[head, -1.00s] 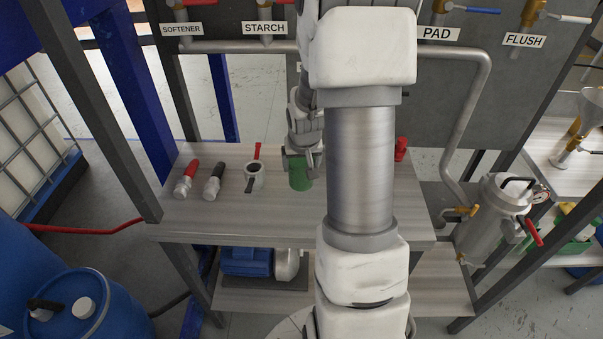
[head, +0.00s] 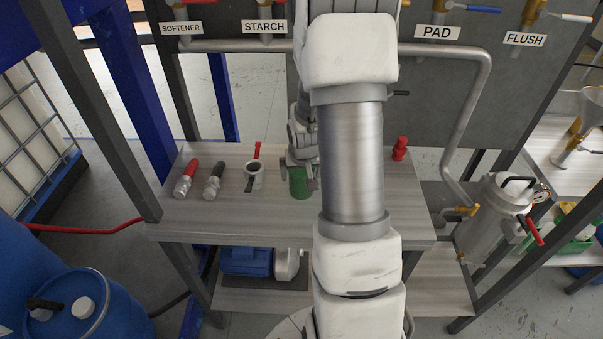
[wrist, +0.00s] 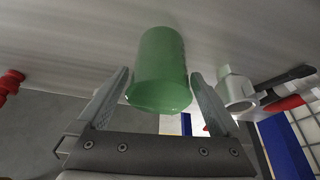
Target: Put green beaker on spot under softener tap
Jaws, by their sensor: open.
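My gripper is open, with one finger on each side of the beaker and small gaps visible. In the head view my gripper (head: 300,172) is partly hidden behind my arm. The softener tap (head: 180,10) is at the upper left above the SOFTENER label (head: 181,28). The shelf below that tap shows no marked spot that I can make out.
Red-handled (head: 186,179) and black-handled (head: 213,182) couplings lie on the shelf (head: 230,214) at left. A red fitting (head: 400,148) stands at right. A grey pipe (head: 470,110) runs along the panel. The shelf's front strip is clear.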

